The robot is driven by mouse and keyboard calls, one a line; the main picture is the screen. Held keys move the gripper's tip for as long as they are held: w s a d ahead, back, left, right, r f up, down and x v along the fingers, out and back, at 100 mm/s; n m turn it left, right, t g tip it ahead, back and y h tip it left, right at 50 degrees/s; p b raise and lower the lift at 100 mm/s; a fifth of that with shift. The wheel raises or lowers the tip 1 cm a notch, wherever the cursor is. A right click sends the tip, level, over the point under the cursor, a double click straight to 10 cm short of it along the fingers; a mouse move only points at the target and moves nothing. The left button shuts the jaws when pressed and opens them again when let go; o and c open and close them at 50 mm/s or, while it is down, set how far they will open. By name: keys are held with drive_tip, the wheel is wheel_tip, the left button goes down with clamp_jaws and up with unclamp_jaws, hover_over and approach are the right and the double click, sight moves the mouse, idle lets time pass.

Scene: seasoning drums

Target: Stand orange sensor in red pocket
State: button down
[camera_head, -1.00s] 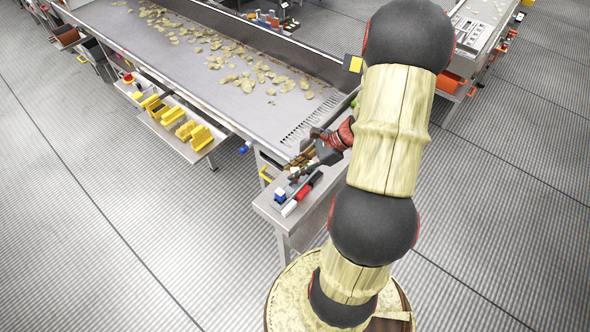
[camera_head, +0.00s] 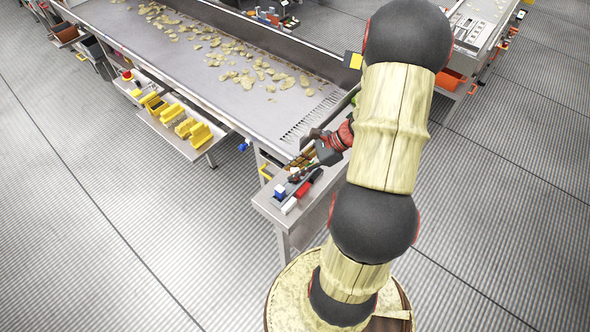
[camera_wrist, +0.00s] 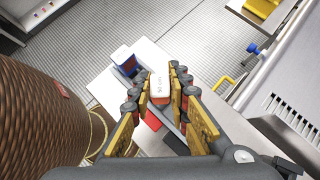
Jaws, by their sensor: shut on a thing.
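The orange sensor (camera_wrist: 159,88) is between the finger pads of my gripper (camera_wrist: 159,84) in the wrist view. Its white, marked face is toward the camera, and an orange edge shows at its lower end. My gripper is shut on it, over the small side table. A red pocket (camera_wrist: 152,120) shows just below the sensor in the wrist view, partly covered by a finger. I cannot tell whether the sensor touches it. In the head view my gripper (camera_head: 297,172) is over the row of pockets, with red (camera_head: 304,192) at its right end. The sensor is not clear there.
A blue pocket (camera_wrist: 129,66) and a white block (camera_head: 289,205) are close by on the side table (camera_head: 268,206). The conveyor (camera_head: 240,101) with chips runs beside it. A shelf with yellow holders (camera_head: 187,128) hangs on the conveyor's near side.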

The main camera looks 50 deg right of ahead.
drive_tip(key=shift+f+b, duration=0.4)
drive_tip(key=shift+f, duration=0.35)
drive_tip(key=c, duration=1.6)
unclamp_jaws()
drive_tip(key=v, duration=1.2)
drive_tip(key=shift+d, duration=0.1)
